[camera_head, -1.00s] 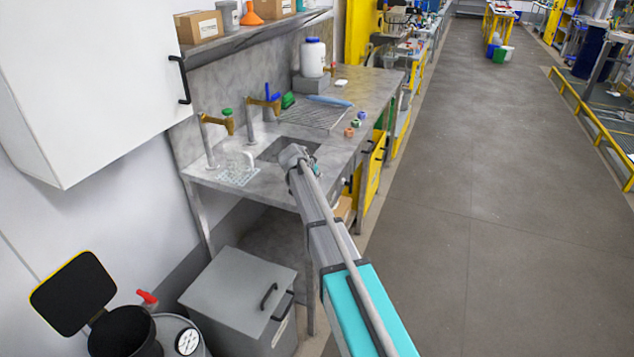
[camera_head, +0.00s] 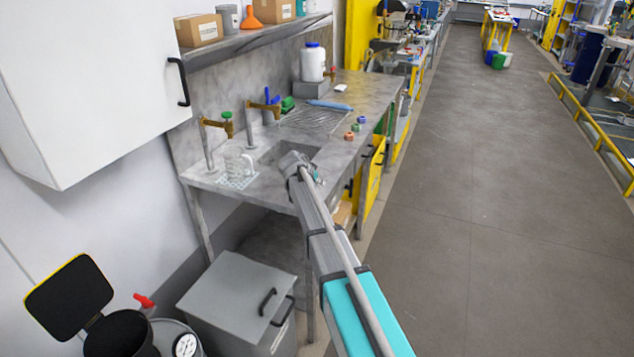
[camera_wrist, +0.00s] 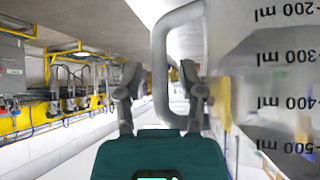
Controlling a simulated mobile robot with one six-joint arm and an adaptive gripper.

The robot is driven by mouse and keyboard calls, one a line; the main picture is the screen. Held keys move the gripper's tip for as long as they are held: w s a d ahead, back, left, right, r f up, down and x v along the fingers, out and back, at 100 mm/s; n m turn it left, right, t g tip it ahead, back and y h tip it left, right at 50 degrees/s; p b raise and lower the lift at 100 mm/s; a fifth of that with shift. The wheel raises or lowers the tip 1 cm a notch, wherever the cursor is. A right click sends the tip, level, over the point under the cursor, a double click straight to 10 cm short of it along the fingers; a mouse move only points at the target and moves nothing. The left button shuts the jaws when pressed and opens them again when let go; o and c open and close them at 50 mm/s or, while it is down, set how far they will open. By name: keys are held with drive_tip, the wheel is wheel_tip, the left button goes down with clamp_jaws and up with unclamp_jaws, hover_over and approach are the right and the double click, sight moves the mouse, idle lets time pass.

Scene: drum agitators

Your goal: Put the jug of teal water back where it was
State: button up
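A clear graduated jug (camera_wrist: 285,95) fills the right of the wrist view, with its markings upside down in the picture. Its grey handle (camera_wrist: 160,65) passes between the two fingers of my gripper (camera_wrist: 163,82). The fingers look apart, with gaps beside the handle. No teal water shows in the visible part of this jug. In the head view, a clear jug (camera_head: 236,161) stands upright on a pale teal patterned mat (camera_head: 233,183), left of the sink. I cannot tell whether both views show the same jug. My fingers are hidden in the head view.
A drying grid (camera_head: 312,120), small colored caps (camera_head: 352,132) and a white bottle (camera_head: 313,62) are further along the counter. A wall cabinet (camera_head: 85,80) hangs at left; a grey bin (camera_head: 235,295) stands below.

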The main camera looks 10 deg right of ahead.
drive_tip(key=shift+r, duration=0.15)
drive_tip(key=shift+p+v, duration=0.8)
drive_tip(key=p+v, duration=0.7)
drive_tip(key=v, duration=0.3)
drive_tip(key=shift+s+a+r, duration=0.1)
drive_tip(key=shift+a, duration=0.05)
idle(0.3)
drive_tip(key=s+f+n+g+y, duration=0.1)
drive_tip(key=s+n+g+y, duration=0.1)
drive_tip(key=s, duration=0.9)
drive_tip(key=s+f+n+g+y, duration=0.2)
drive_tip(key=s+n, duration=0.2)
drive_tip(key=s, duration=0.7)
drive_tip(key=s+d+f+n+g+y, duration=0.1)
drive_tip(key=s+f+n+g+y, duration=0.1)
drive_tip(key=s, duration=0.9)
drive_tip(key=shift+f+n, duration=0.2)
drive_tip(key=shift+n, duration=0.5)
drive_tip(key=shift+d, duration=0.15)
